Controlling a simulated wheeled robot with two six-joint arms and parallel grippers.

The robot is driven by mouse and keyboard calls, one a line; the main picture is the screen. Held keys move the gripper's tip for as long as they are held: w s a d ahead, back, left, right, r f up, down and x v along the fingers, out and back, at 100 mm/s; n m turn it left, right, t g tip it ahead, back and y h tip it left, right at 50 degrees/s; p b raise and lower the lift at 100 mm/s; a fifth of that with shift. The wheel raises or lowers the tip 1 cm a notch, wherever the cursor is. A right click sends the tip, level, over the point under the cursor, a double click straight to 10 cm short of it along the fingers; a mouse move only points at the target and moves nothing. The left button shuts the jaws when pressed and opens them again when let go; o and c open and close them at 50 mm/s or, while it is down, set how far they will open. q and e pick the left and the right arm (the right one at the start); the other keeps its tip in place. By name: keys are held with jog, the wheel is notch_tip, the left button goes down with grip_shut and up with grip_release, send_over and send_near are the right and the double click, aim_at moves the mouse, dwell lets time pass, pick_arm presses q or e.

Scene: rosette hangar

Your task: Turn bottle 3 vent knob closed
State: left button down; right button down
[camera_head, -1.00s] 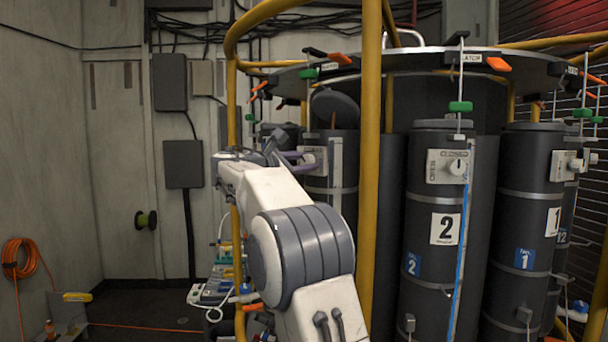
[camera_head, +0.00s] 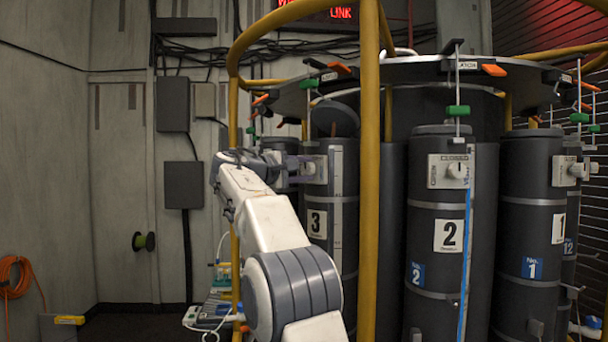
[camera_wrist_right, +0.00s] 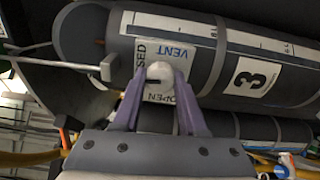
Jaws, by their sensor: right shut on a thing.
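Bottle 3 (camera_head: 318,245) is a dark grey cylinder with a white 3 label, standing left of the yellow post. In the right wrist view it lies sideways across the picture (camera_wrist_right: 225,62). Its white vent knob (camera_wrist_right: 159,72) sits on a plate marked VENT, CLOSED and OPEN. A dark slot shows on the knob; I cannot tell its exact setting. My right gripper (camera_wrist_right: 157,85) has its purple fingers on both sides of the knob, shut on it. In the head view the right gripper (camera_head: 294,167) reaches the bottle's upper front. My left gripper is not in view.
A yellow post (camera_head: 369,190) rises right of bottle 3. Bottle 2 (camera_head: 436,270) and bottle 1 (camera_head: 528,220) stand further right. A round dark rack top (camera_head: 420,70) overhangs the bottles. Grey wall boxes (camera_head: 183,185) are at the left, with open floor below.

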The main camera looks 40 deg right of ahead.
jog(key=shift+f+m, duration=0.1)
jog(key=shift+m, duration=0.4)
jog(key=shift+c, duration=2.2)
grip_release()
jog(key=b+v, duration=0.3)
jog(key=v, duration=0.7)
jog(key=shift+a, duration=0.3)
